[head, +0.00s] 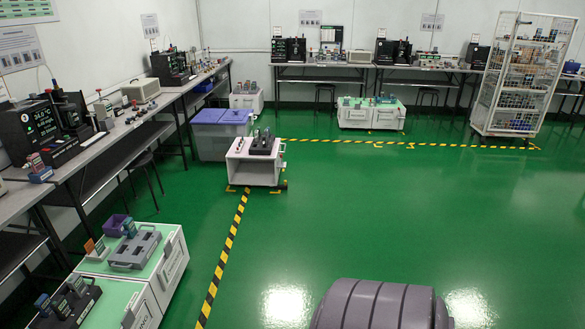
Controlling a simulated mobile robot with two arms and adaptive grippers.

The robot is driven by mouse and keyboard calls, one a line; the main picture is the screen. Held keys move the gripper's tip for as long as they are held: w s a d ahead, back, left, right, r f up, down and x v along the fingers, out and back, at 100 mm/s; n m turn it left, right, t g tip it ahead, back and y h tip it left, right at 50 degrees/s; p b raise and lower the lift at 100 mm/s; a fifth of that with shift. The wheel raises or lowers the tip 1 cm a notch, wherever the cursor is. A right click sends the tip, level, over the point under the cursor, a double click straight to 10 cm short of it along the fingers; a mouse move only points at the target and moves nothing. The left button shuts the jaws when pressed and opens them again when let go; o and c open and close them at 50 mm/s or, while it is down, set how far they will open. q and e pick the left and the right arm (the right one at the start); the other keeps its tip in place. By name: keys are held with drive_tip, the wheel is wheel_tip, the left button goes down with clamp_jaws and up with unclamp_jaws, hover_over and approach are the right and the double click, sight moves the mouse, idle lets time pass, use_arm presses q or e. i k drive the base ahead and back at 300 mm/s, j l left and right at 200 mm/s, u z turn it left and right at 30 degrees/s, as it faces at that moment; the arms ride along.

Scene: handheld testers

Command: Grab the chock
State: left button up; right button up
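I cannot pick out a chock for certain in the head view. A dark block-like item (263,143) sits on top of a small white wheeled cart (252,171) left of centre; it is too small to tell what it is. Neither of my grippers is in view.
White cabinets with green tops (171,262) stand at the lower left, holding a grey case (135,250) and small devices. Workbenches (130,133) line the left and back walls. Purple-lidded bins (216,137) stand behind the cart. A wire cage trolley (520,75) is at the back right. The green floor (400,210) is clear.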

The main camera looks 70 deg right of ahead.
sight(283, 186)
drive_tip(key=z, duration=2.1)
drive_tip(key=i+l+z, duration=0.1)
drive_tip(key=i, duration=0.95)
drive_tip(key=i+z, duration=0.1)
drive_tip(key=i, duration=2)
drive_tip(key=i+j+z, duration=0.15)
drive_tip(key=i, duration=0.9)
drive_tip(key=i+l+z, duration=0.15)
drive_tip(key=i+z, duration=0.2)
drive_tip(key=i, duration=0.45)
drive_tip(key=i+j+z, duration=0.1)
drive_tip(key=i+z, duration=0.25)
drive_tip(key=i, duration=0.4)
drive_tip(key=i+u, duration=0.35)
drive_tip(key=i, duration=0.15)
drive_tip(key=i+l+u, duration=0.35)
drive_tip(key=i+j, duration=0.1)
drive_tip(key=i, duration=0.05)
